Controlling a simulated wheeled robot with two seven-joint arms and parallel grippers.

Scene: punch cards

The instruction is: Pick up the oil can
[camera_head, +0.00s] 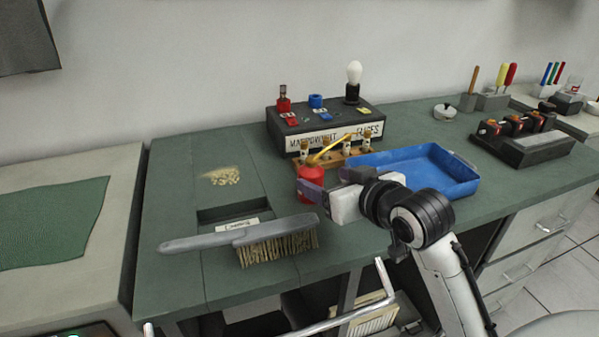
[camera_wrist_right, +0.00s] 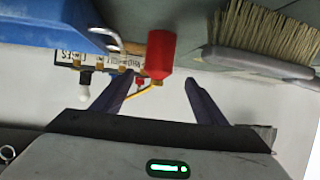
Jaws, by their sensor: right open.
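The oil can is a small red can (camera_head: 311,174) with a thin yellow spout rising to the right. It stands upright on the green bench in front of the black box. My right gripper (camera_head: 325,184) is open at bench height, at the can's right front side, and partly covers it. In the right wrist view, which is roughly upside down, the red can (camera_wrist_right: 160,52) lies in line with the gap between the open fingers (camera_wrist_right: 159,78), near their tips. I cannot tell whether a finger touches it. My left gripper is not in view.
A grey-handled brush (camera_head: 275,243) lies close at the left front. A blue tray (camera_head: 452,190) is right behind my gripper. Behind the can stand a wooden rack (camera_head: 334,159) with small bottles and a black box (camera_head: 352,130) with a bulb. The bench's left part holds yellowish crumbs (camera_head: 222,177).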

